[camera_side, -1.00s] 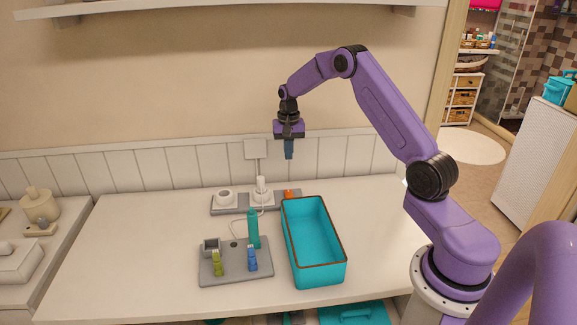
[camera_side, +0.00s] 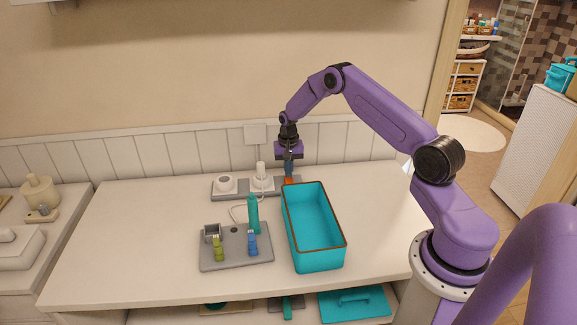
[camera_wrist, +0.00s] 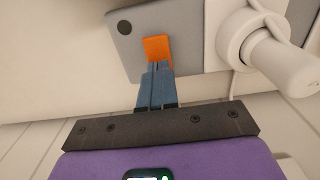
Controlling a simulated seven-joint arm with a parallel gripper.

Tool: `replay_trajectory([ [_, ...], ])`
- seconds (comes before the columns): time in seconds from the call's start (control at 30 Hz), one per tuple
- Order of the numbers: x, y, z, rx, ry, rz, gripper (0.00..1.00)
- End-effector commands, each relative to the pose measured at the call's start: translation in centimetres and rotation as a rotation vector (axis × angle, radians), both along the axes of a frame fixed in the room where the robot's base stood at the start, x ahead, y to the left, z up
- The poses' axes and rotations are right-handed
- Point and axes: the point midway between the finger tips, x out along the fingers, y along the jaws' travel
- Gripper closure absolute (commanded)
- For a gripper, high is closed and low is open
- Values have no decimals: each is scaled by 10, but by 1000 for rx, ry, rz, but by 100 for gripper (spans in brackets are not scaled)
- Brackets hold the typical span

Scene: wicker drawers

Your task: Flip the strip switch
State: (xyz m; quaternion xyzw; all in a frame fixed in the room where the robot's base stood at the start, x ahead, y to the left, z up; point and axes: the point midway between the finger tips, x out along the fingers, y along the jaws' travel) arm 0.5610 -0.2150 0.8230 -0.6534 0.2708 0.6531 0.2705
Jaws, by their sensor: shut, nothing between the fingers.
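The grey power strip (camera_side: 244,191) lies along the back of the counter. Its orange switch (camera_side: 288,181) is at its right end and also shows in the wrist view (camera_wrist: 157,48). My gripper (camera_side: 289,177) points down at the switch with its blue fingers shut and nothing between them. In the wrist view the fingertips (camera_wrist: 155,68) meet the lower edge of the switch. They look to be touching it or just above it; I cannot tell which. Part of the switch is hidden by the fingers. The way the switch is tilted is not clear.
A teal bin (camera_side: 313,262) stands just in front. The right counter is clear.

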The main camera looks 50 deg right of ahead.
Motion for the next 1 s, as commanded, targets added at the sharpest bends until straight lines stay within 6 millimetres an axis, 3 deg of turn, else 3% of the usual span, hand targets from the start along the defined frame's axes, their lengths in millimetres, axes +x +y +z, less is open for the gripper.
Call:
replay_trajectory([
  [1.0,-7,7,0,28,33,0,100],
])
